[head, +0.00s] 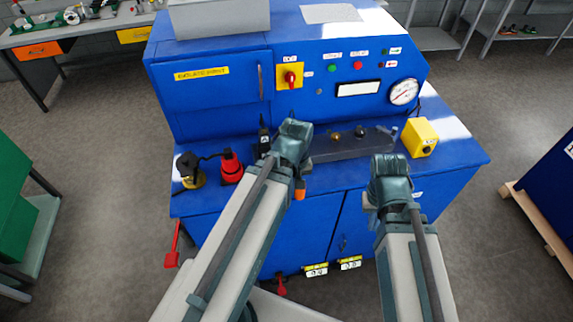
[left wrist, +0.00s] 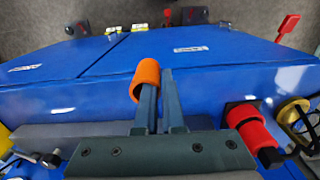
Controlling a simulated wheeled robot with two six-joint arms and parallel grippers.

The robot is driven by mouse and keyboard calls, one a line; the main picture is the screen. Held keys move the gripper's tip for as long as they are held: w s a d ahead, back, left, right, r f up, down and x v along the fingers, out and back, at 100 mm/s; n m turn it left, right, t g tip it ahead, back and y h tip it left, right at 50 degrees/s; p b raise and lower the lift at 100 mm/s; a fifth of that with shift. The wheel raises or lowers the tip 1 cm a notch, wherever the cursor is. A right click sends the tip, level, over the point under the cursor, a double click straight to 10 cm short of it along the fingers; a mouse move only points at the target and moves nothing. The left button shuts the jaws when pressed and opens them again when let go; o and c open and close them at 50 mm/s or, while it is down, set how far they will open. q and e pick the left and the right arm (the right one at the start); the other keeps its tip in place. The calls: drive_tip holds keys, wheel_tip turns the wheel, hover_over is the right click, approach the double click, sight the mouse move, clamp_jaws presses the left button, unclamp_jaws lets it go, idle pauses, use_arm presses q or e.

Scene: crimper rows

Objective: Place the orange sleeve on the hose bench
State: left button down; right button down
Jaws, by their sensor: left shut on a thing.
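The orange sleeve (left wrist: 146,78) is a short hollow tube at the fingertips of my left gripper (left wrist: 158,90). The gripper is shut on it with a narrow gap between the fingers, and the sleeve sits mostly over the left finger in the left wrist view. In the head view, the sleeve (head: 300,193) shows just below my left wrist, in front of the blue machine's ledge edge. Which surface is the hose bench is not clear.
The blue machine (head: 220,110) fills the middle. Its ledge bears a red fitting (head: 230,167), a black and brass fitting (head: 188,170), a dark rail (head: 350,145) and a yellow box (head: 420,138). A grey bench (head: 88,35) with drawers stands back left. A green cabinet (head: 20,190) stands left.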

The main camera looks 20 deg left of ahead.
wheel_tip(320, 180, down, 14)
drive_tip(key=b, duration=1.3)
drive_tip(key=shift+r, duration=0.2)
